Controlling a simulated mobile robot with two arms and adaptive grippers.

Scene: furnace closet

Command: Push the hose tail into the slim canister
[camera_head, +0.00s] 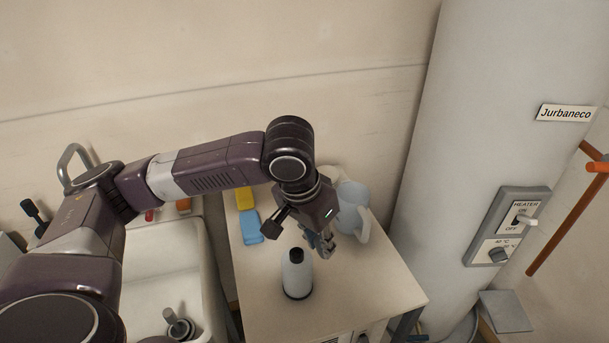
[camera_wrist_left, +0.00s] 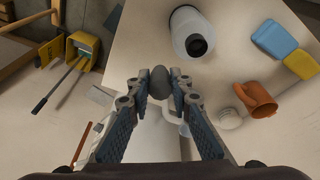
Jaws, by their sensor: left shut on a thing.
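The slim canister (camera_head: 297,275) is a white upright bottle with a black neck on the small table; it also shows at the top of the left wrist view (camera_wrist_left: 190,28), its dark mouth facing up. My left gripper (camera_head: 326,244) is beside it, to its right and apart from it in the head view. In the left wrist view its blue-padded fingers (camera_wrist_left: 160,88) are shut on a dark grey rounded piece (camera_wrist_left: 159,80), seemingly the hose tail. The rest of the hose is not clearly visible. My right gripper is not in view.
A pale blue jug (camera_head: 352,197) stands behind my gripper. A blue sponge (camera_head: 250,227) and yellow sponge (camera_head: 245,198) lie at the table's left edge. An orange mug (camera_wrist_left: 257,100) stands near the sponges. A sink (camera_head: 165,265) is left. The front tabletop is clear.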

